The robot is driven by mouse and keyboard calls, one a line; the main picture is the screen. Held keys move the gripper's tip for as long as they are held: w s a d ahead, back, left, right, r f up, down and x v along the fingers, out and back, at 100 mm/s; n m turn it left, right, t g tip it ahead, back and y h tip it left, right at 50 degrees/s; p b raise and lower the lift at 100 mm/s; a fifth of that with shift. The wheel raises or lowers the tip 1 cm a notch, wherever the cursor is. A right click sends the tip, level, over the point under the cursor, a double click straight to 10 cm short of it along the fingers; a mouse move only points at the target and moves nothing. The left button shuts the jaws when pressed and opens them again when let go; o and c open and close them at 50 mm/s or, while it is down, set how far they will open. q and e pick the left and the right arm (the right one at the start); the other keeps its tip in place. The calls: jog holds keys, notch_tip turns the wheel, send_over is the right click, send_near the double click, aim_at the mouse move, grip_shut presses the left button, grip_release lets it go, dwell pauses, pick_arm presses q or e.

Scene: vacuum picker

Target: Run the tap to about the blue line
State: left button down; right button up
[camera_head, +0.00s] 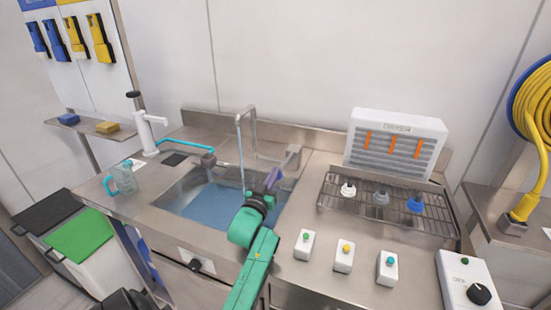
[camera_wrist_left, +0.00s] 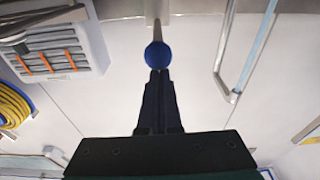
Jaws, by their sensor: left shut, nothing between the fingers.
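The steel sink (camera_head: 185,182) holds blue-tinted water (camera_head: 215,207). The tap (camera_head: 240,122) arches over it, and a thin stream (camera_head: 243,165) runs down from its spout into the water. The tap spout (camera_wrist_left: 219,60) and stream (camera_wrist_left: 258,45) also show in the left wrist view. A blue ball knob (camera_wrist_left: 158,53) on a lever is just ahead of my left fingertips (camera_wrist_left: 158,75), touching or nearly so. In the head view my left gripper (camera_head: 273,178) is over the sink's right side, shut and empty. I cannot make out the blue line. My right gripper is out of view.
A glass jug (camera_head: 122,180) stands left of the sink, near a white pump (camera_head: 146,130). To the right are a wire rack (camera_head: 345,206) with several small fittings, a white dryer (camera_head: 395,140) and several button boxes (camera_head: 344,256). A green-lidded bin (camera_head: 80,237) is at lower left.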

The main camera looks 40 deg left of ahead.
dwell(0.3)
pick_arm(q)
notch_tip(320, 180, up, 20)
dwell(0.3)
dwell(0.5)
